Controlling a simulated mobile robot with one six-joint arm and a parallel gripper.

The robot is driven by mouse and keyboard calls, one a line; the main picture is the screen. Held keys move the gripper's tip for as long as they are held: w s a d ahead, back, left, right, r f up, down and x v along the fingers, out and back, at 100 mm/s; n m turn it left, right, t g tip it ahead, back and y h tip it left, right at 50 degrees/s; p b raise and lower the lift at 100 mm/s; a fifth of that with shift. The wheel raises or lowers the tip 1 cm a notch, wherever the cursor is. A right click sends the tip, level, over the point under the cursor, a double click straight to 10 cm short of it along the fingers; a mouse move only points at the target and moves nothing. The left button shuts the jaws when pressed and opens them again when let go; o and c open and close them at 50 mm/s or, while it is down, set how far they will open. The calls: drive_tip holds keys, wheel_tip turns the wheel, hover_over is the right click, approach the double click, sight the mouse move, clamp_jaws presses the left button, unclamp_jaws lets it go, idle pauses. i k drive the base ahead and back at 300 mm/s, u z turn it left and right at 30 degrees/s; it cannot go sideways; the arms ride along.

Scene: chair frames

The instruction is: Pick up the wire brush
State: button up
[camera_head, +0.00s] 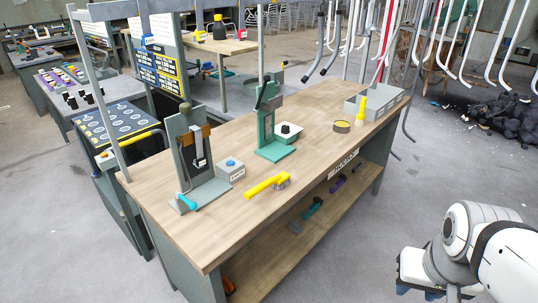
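A tool with a long yellow handle (263,187) and a small grey head lies on the wooden workbench (225,230), near its front edge. It looks like the wire brush, but its bristles are too small to make out. My arm shows at the lower right, apart from the bench. My gripper's fingers are not in view, and nothing touches the yellow-handled tool.
A tape roll (341,127) and grey bin (378,104) are farther right. Several tools lie on the lower shelf (265,262). White hooks hang upper right.

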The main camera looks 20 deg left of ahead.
sight(281, 179)
drive_tip(key=u, duration=0.9)
drive_tip(key=i, duration=0.95)
drive_tip(key=u, duration=0.05)
